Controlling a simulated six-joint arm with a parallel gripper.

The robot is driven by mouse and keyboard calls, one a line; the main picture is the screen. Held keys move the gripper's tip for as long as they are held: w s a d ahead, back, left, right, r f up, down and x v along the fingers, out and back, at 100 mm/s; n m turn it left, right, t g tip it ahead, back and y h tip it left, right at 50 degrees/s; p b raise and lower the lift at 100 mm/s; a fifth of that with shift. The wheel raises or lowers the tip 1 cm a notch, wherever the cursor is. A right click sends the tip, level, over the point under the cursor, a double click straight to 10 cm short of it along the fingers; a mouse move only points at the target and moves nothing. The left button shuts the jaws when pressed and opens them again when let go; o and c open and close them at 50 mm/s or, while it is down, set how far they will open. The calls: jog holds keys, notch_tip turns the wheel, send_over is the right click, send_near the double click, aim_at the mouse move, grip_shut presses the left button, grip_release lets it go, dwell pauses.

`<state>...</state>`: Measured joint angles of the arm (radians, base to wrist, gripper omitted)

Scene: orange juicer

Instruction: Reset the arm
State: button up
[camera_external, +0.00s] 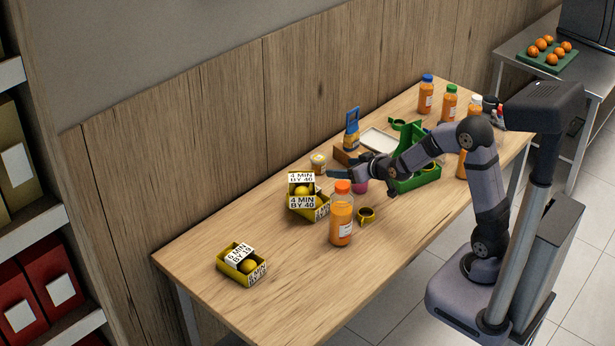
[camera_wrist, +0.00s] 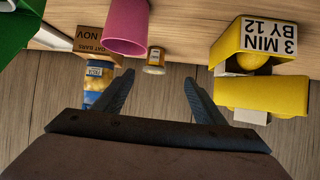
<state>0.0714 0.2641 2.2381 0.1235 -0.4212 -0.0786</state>
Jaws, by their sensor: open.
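My gripper (camera_external: 345,173) is held above the middle of the wooden table (camera_external: 290,290), pointing left toward the wall. In the wrist view my gripper (camera_wrist: 160,90) shows two dark fingers spread apart with nothing between them. A small jar (camera_wrist: 155,61) appears beyond the fingertips, beside a pink cup (camera_wrist: 126,26). A yellow box (camera_wrist: 262,97) with a printed label is to the right in the wrist view. The jar (camera_external: 318,163) and the yellow boxes (camera_external: 303,190) also show near my gripper in the external view.
An orange juice bottle (camera_external: 341,220) and a small yellow cup (camera_external: 366,215) stand in front. Another yellow box (camera_external: 241,264) sits at the left end. A green caddy (camera_external: 417,180) and more bottles (camera_external: 426,95) are to the right. The table's front left is mostly clear.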

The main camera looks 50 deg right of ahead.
jog(key=s+a+r+g+p, duration=0.1)
jog(key=s+g+p, duration=0.3)
jog(key=s, duration=0.6)
jog(key=s+a+r+n+g+y+p, duration=0.1)
jog(key=s+r+g+p, duration=0.3)
jog(key=s, duration=0.7)
jog(key=s+a+r+g+p, duration=0.3)
jog(key=s+p, duration=0.4)
jog(key=s, duration=0.3)
jog(key=shift+s+n+g+p, duration=0.3)
jog(key=shift+s+g+p, duration=0.1)
jog(key=shift+g, duration=0.2)
jog(key=shift+r, duration=0.1)
